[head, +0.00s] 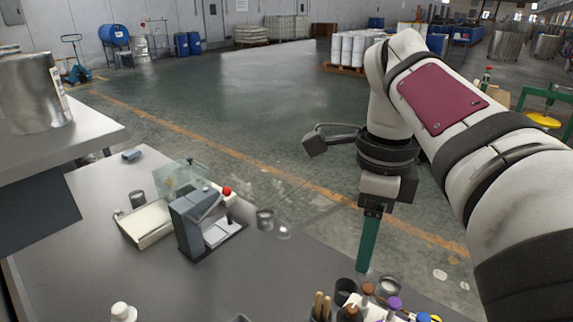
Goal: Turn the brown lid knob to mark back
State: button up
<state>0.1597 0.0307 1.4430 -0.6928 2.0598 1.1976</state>
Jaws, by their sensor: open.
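My gripper (364,266) points down at the right, over the front right part of the grey bench. Its long green fingers line up in this view, so the gap between them is hidden. Nothing shows held in it. Just below the fingertips stands a group of small bottles and pots. One has a brown top (368,289), and another brown top (350,312) sits nearer the bottom edge. I cannot tell which one is the lid knob. No marks are readable at this size. My fingertips appear above and behind these tops, and I see no contact.
A dark cup (345,291), a metal tin (389,286), a purple cap (394,303) and wooden handles (322,306) crowd the brown tops. A grey bench device (196,225) stands to the left. The bench (95,245) is mostly clear at left.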

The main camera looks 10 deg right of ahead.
aim_at(352, 308)
jog(key=f, duration=1.5)
jog(key=shift+w+f, duration=0.2)
grip_shut()
